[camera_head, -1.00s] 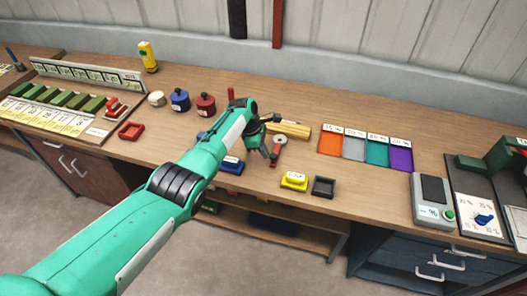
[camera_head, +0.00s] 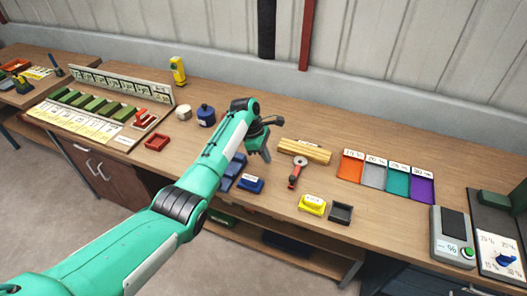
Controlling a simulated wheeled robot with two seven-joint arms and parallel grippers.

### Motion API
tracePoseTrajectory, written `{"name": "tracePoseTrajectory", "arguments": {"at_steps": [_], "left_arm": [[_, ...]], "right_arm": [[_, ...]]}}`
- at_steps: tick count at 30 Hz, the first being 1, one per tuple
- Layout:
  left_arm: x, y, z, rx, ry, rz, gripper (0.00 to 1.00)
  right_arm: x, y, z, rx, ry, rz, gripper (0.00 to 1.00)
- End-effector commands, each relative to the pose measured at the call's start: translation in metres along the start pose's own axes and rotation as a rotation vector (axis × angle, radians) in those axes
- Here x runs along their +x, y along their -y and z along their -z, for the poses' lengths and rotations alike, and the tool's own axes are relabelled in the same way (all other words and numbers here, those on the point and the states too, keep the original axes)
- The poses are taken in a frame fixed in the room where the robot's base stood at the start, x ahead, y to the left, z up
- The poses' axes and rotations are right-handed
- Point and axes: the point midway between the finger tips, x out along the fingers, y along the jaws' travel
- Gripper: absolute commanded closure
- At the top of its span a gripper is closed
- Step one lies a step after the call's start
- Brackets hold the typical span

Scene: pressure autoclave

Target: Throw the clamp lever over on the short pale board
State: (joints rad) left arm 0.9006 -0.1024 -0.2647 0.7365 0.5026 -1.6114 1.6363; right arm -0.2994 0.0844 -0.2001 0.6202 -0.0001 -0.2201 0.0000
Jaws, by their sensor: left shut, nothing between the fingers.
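The short pale board (camera_head: 305,150) lies on the bench right of the middle, a light wooden piece with a small white tag on top. In front of it is a red lever (camera_head: 295,178) with a round grey head, its handle pointing toward the bench's front edge. Whether the lever is joined to the board is too small to tell. My left gripper (camera_head: 265,156) is left of the lever and board, pointing down, apart from both. It is shut and empty. My right gripper is out of view.
A blue block (camera_head: 250,185) sits below my left gripper. A yellow block (camera_head: 312,204) and a black tray (camera_head: 341,213) are near the front edge. Coloured trays (camera_head: 374,174) stand to the right, a scale (camera_head: 453,236) beyond. A blue pot (camera_head: 206,116) is behind my arm.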

Motion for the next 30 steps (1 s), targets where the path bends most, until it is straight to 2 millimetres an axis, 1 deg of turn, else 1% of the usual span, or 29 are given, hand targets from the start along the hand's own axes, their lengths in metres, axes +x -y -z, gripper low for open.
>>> {"name": "tracePoseTrajectory", "arguments": {"at_steps": [3, 7, 12, 22, 26, 29, 30], "left_arm": [[-0.013, 0.0, 0.001, -0.001, 0.001, -0.003, 1.0], [-0.021, 0.0, 0.001, -0.001, 0.0, -0.001, 1.0], [-0.024, 0.001, 0.0, -0.001, 0.0, -0.001, 1.0], [-0.024, 0.001, 0.0, -0.001, 0.0, -0.001, 1.0], [-0.018, 0.005, 0.003, 0.018, -0.002, -0.003, 1.0], [-0.003, 0.017, 0.011, 0.074, -0.009, -0.013, 1.0], [0.005, 0.025, 0.016, 0.108, -0.013, -0.019, 1.0]], "right_arm": [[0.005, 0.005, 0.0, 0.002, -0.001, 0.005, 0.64], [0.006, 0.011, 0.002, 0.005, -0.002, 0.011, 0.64], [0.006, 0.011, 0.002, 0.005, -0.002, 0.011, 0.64], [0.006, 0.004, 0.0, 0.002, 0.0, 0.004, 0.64], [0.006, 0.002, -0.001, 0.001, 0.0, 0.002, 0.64], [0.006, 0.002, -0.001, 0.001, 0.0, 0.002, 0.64], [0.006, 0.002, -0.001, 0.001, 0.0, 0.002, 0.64]]}}
